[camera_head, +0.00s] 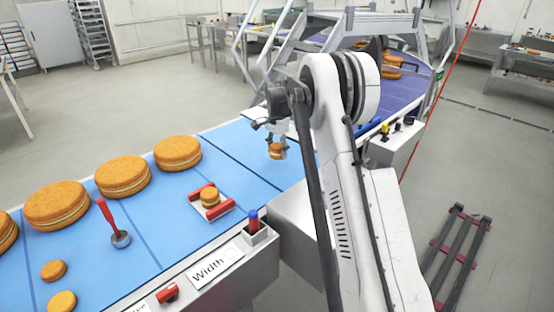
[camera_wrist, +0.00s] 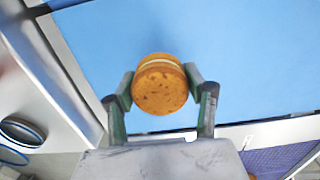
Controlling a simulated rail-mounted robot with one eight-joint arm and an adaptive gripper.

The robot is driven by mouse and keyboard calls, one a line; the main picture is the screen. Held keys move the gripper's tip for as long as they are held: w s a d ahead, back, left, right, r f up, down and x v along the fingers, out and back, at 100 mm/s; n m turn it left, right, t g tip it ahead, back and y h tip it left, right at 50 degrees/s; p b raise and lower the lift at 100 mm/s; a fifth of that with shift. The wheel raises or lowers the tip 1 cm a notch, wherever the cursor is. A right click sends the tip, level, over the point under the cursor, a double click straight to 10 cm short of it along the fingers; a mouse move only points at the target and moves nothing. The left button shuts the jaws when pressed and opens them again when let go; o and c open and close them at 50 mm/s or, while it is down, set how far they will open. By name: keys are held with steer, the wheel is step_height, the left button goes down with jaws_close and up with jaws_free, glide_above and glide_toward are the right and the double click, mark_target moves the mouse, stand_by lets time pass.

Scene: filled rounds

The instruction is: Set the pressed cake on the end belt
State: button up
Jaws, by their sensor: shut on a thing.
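My gripper (camera_head: 277,146) is shut on a small golden-brown layered cake with a pale filling line (camera_head: 275,152). In the wrist view the cake (camera_wrist: 160,86) sits between the two fingers of my gripper (camera_wrist: 160,90), over bare blue belt. Whether the cake touches the belt cannot be told. The light blue belt (camera_head: 245,165) runs under it. A purple-blue belt (camera_head: 400,92) lies beyond, partly hidden by my arm; its edge shows in the wrist view (camera_wrist: 280,160). Another small filled cake (camera_head: 210,197) sits on a small holder with red side bars (camera_head: 220,212).
Several large filled cakes (camera_head: 123,176) line the far side of the blue belt, with small rounds (camera_head: 54,270) at the near left. A red-handled tool (camera_head: 112,222) stands on the belt. A box with buttons (camera_head: 396,140) is beside the belt at right.

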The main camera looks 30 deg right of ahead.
mark_target(277, 165)
steer(key=shift+f, duration=1.95)
steer(key=shift+f, duration=0.1)
steer(key=o, duration=0.8)
